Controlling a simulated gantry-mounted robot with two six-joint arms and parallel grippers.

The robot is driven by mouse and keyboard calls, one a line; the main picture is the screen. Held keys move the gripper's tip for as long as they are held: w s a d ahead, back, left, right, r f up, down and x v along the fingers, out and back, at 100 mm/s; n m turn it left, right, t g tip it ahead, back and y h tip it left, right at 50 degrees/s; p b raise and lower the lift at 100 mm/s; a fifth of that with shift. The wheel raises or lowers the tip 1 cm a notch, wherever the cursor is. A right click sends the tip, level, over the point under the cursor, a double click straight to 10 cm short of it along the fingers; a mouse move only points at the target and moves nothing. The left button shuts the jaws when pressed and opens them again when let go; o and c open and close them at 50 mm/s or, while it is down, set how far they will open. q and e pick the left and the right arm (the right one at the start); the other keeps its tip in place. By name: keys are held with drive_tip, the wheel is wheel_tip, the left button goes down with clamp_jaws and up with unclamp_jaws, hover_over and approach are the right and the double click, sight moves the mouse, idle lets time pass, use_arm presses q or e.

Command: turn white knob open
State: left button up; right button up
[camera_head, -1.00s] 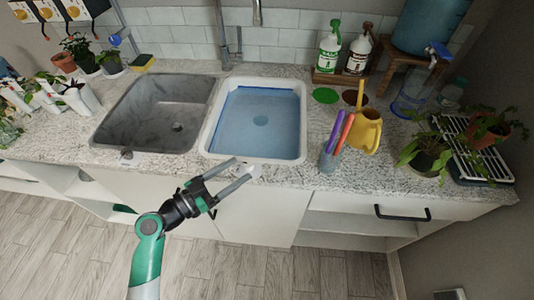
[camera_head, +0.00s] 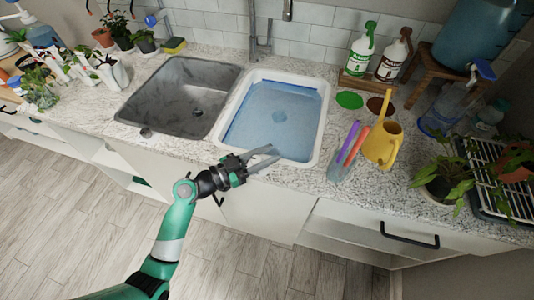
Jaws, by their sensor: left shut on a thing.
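My left gripper (camera_head: 271,156) is at the counter's front edge, just in front of the white basin (camera_head: 322,125). Its two fingers are closed around the white knob, which they mostly hide, so I cannot tell how far it is turned. The basin is set into the counter and holds blue water, with a round drain visible at its bottom. A grey knob (camera_head: 146,131) stands on the front edge by the grey sink (camera_head: 180,98). My right gripper is not in view.
A potted plant (camera_head: 445,180) is farther right. A faucet (camera_head: 256,48) rises behind the sinks. The grey sink is empty.

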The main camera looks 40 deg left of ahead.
use_arm(q)
clamp_jaws()
